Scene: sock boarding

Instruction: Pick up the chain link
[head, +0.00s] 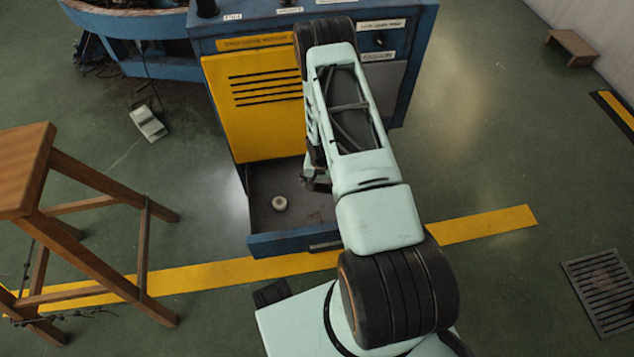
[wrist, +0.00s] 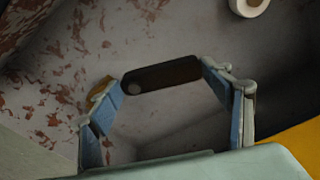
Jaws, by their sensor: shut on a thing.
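The chain link (wrist: 165,73) is a dark, long, round-ended plate with a lighter round spot near its left end. In the wrist view it spans the gap between the two fingertips of my gripper (wrist: 161,77), which is shut on it. Drawer floor shows around it; I cannot tell how far above that floor it is. In the head view my gripper (head: 316,181) is small and dark at the right side of the open drawer, partly hidden by my arm. The chain link cannot be made out there.
The open drawer (head: 285,243) has a worn, rust-flecked floor. A pale roll (head: 279,203) sits in it, left of my gripper, also in the wrist view (wrist: 249,6). The cabinet's yellow panel (head: 255,120) rises behind.

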